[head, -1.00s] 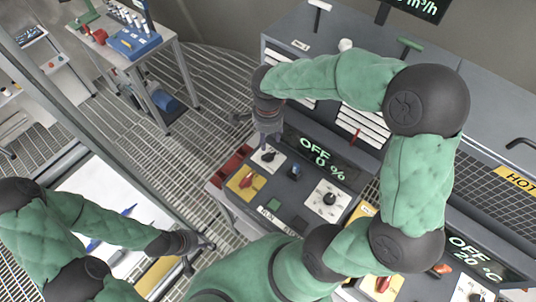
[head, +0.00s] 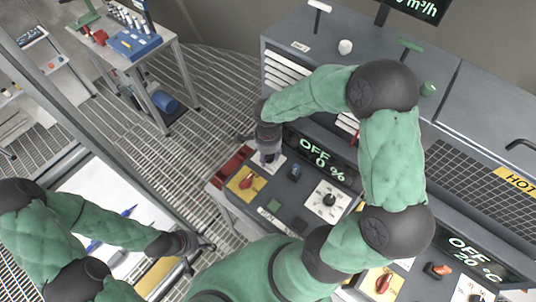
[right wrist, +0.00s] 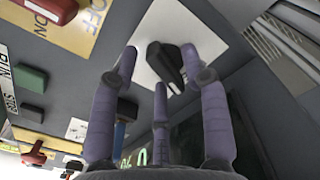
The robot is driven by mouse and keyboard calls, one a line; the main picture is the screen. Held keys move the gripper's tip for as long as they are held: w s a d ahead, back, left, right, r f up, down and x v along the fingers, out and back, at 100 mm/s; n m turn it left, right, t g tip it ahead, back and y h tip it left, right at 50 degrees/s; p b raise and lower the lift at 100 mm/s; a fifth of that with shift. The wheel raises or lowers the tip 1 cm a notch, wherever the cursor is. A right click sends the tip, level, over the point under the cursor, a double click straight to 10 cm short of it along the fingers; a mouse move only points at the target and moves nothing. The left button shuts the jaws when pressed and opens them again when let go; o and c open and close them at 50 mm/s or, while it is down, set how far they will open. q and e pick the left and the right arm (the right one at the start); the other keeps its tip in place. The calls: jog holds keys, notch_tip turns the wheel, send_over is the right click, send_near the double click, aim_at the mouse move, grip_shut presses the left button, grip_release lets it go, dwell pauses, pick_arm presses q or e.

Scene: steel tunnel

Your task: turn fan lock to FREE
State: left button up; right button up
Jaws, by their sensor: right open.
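A black knob (right wrist: 165,62) on a white square plate (right wrist: 200,28) shows in the right wrist view, on the grey control panel (head: 252,213). No FREE label is readable on it, so I cannot tell for sure that it is the fan lock. My right gripper (right wrist: 160,66) is open, its fingers spread around the knob, with no clear grip on it. In the head view the right gripper (head: 268,158) is over the panel's far left corner and hides the knob. My left gripper (head: 199,254) is open and empty, low at left, away from the panel.
A red handle (head: 247,182) on a yellow plate, a blue switch (head: 295,172) and a dark dial (head: 329,199) on a white plate sit close by. An "OFF 0 %" display (head: 322,163) stands behind. A workbench (head: 130,45) is far left.

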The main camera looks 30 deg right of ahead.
aim_at(269, 156)
jog(key=shift+f, duration=0.1)
grip_shut()
jog(key=shift+f+n+b, duration=0.15)
jog(key=shift+n+b, duration=0.65)
jog(key=shift+n, duration=0.2)
jog(key=shift+s+d+n+b, duration=0.15)
jog(key=shift+n+b, duration=0.3)
jog(key=shift+n, duration=0.75)
grip_release()
jog(key=shift+r, duration=0.2)
notch_tip(269, 156, up, 12)
